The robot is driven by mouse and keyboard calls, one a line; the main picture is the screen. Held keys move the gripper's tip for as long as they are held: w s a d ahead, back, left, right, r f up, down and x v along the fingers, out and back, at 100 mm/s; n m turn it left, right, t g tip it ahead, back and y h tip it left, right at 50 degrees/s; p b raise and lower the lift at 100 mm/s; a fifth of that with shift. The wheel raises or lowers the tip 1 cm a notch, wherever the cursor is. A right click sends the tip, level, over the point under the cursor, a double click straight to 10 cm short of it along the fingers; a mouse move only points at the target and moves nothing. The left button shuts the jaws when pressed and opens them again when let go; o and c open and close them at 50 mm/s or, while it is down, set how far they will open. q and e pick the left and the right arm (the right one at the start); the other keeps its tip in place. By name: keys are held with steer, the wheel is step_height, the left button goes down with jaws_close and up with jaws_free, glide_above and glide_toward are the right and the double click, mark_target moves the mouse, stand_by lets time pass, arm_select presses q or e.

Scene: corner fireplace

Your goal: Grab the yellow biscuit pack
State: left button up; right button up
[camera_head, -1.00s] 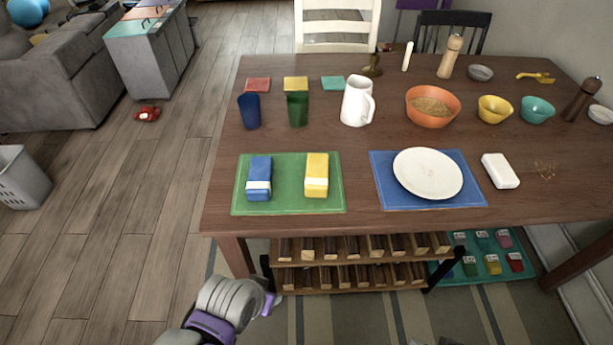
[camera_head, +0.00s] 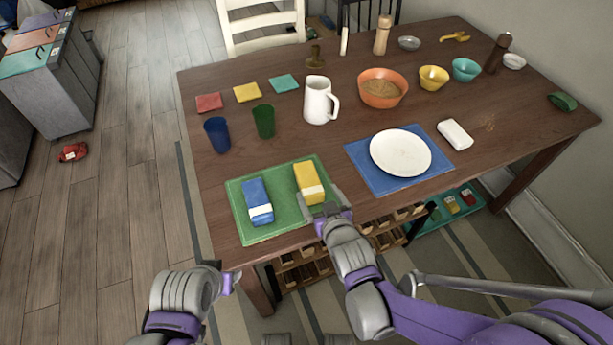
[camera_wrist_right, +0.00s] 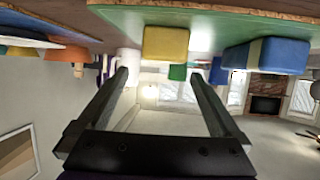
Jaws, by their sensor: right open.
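The yellow biscuit pack (camera_head: 308,182), with a white band, lies on the green mat (camera_head: 273,229) near the table's front edge. A blue pack (camera_head: 257,200) lies to its left on the same mat. My right gripper (camera_head: 325,208) is at the near end of the yellow pack, by the mat's edge. In the right wrist view its two fingers (camera_wrist_right: 165,85) are spread with nothing between them, and the yellow pack (camera_wrist_right: 166,43) shows just beyond and above them in the picture. My left gripper (camera_head: 228,283) is low in front of the table; its jaw state is unclear.
A white plate (camera_head: 400,152) on a blue mat (camera_head: 365,175) lies to the right. A blue cup (camera_head: 217,135), a green cup (camera_head: 264,121) and a white pitcher (camera_head: 319,100) stand behind the packs. A wooden rack (camera_head: 300,270) is under the table.

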mark_target(309, 179)
steer(key=x, duration=0.3)
steer(key=shift+d+f, duration=0.1)
steer(key=x, duration=0.5)
steer(key=shift+w+a, duration=0.2)
steer(key=shift+a, duration=0.1)
steer(key=c, duration=1.5)
